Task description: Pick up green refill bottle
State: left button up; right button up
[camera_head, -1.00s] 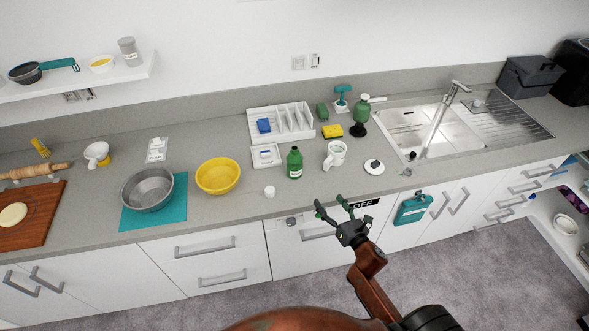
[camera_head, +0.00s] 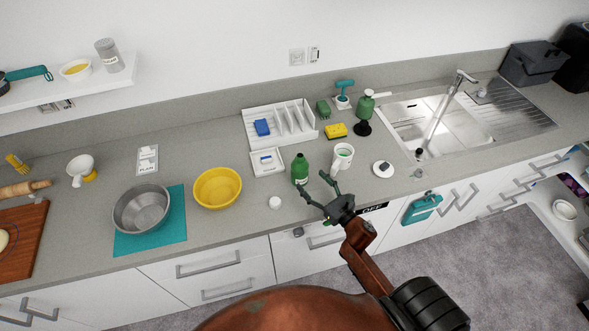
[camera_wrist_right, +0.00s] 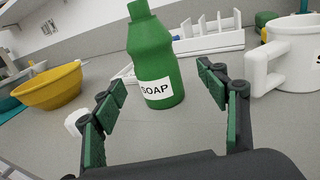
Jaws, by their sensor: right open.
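The green refill bottle (camera_head: 300,169) stands upright on the grey counter, between the yellow bowl and a white mug. In the right wrist view the bottle (camera_wrist_right: 158,62) shows a white label reading SOAP, and its top is cut off by the frame edge. My right gripper (camera_head: 317,184) is open at the counter's front edge, just in front of the bottle. In the wrist view its fingers (camera_wrist_right: 165,95) spread to either side of the bottle's lower part, with the bottle beyond them and apparently untouched. My left gripper is not in view.
The white mug (camera_head: 343,157) stands close to the right of the bottle. A small white cap (camera_head: 275,202) lies front left of it. The yellow bowl (camera_head: 217,187) is at left and a white tray (camera_head: 267,162) behind left. A green pump bottle (camera_head: 366,103) stands near the sink.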

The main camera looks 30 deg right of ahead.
aim_at(305, 176)
jog(key=w, duration=0.2)
jog(key=w+a+p, duration=0.1)
jog(key=w, duration=0.1)
jog(key=shift+w+r, duration=0.2)
jog(key=shift+w, duration=0.2)
jog(key=shift+w+a+f, duration=0.1)
jog(key=shift+w+a, duration=0.05)
jog(key=shift+w, duration=0.4)
jog(key=shift+w+a, duration=0.1)
jog(key=shift+w, duration=0.65)
jog(key=c, duration=1.5)
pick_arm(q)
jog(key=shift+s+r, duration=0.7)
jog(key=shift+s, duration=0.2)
pick_arm(e)
jog(key=shift+c, duration=0.6)
